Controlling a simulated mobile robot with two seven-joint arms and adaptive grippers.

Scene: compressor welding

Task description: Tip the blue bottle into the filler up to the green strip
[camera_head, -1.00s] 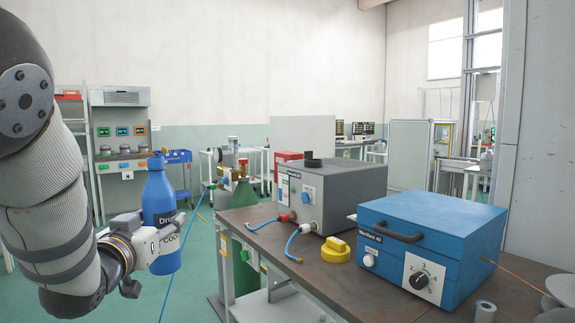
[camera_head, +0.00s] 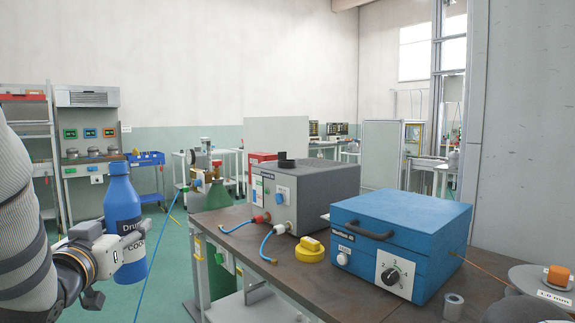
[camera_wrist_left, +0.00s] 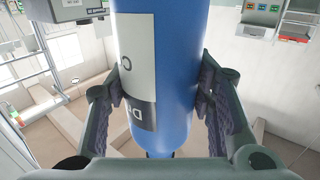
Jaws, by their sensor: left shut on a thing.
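The blue bottle (camera_head: 123,212) stands upright at the left of the head view, with a white and black label. My left gripper (camera_head: 112,262) is shut on its lower part. In the left wrist view the bottle (camera_wrist_left: 178,60) lies between both fingers of my left gripper (camera_wrist_left: 160,92). The bottle is left of the workbench and apart from it. I cannot make out a green strip clearly. My right gripper is not in view.
Open floor (camera_head: 165,275) lies between bottle and bench.

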